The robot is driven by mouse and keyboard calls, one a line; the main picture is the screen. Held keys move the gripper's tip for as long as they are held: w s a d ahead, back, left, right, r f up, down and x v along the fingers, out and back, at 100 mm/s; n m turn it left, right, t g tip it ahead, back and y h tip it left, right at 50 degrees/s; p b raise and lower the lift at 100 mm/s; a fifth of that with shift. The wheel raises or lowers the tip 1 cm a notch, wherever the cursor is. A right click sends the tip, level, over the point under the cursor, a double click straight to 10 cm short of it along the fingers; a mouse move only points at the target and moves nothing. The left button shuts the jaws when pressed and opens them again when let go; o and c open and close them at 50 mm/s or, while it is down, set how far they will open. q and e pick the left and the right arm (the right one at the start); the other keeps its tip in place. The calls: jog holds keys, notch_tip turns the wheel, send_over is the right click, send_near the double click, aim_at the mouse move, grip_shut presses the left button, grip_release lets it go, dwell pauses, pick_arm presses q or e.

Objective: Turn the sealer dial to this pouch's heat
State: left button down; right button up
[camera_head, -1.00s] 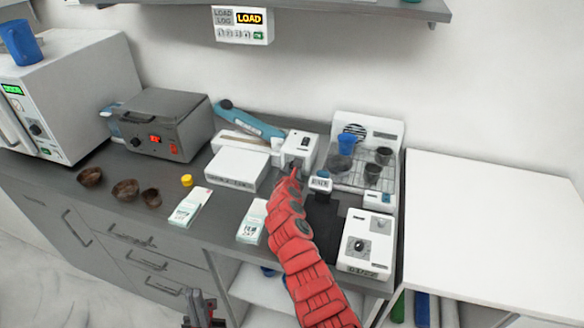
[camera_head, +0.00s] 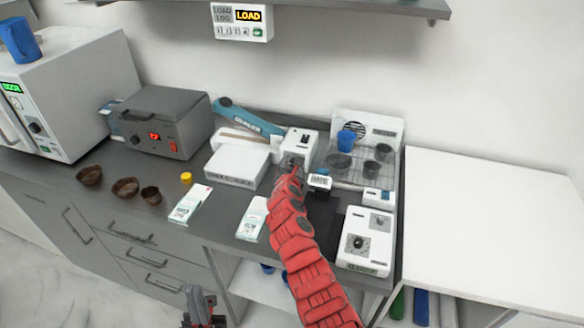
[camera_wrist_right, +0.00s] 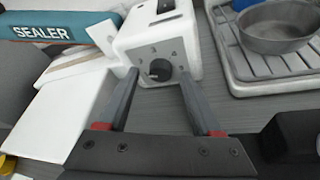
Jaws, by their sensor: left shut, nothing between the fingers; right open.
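The sealer has a teal arm (camera_head: 250,120) and a white end box (camera_head: 300,143). In the right wrist view its teal arm (camera_wrist_right: 65,32) reads SEALER, and a black dial (camera_wrist_right: 160,70) with marks around it is on the white box's face. My right gripper (camera_wrist_right: 160,75) is open, its fingertips on either side of the dial; I cannot tell whether they touch it. In the head view my red right arm hides much of that face. Two white-and-green pouches (camera_head: 190,204) (camera_head: 252,219) lie on the counter, print too small to read. My left gripper (camera_head: 203,308) is shut and empty, low before the cabinet.
A white block (camera_head: 237,167) lies left of the sealer box. A rack tray (camera_head: 345,175) with cups and a white device with a knob (camera_head: 366,243) stand right. A grey heater (camera_head: 160,122), brown bowls (camera_head: 125,188) and a yellow cap (camera_head: 186,178) are left. The white side table (camera_head: 480,220) is clear.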

jog(key=shift+s+r, duration=0.1)
jog(key=shift+s, duration=0.05)
jog(key=shift+s+r, duration=0.15)
jog(key=shift+s, duration=0.45)
jog(key=b+v, duration=0.1)
jog(key=v, duration=1.5)
jog(key=shift+b, duration=0.4)
jog(key=shift+w+a, duration=0.1)
jog(key=shift+w, duration=0.05)
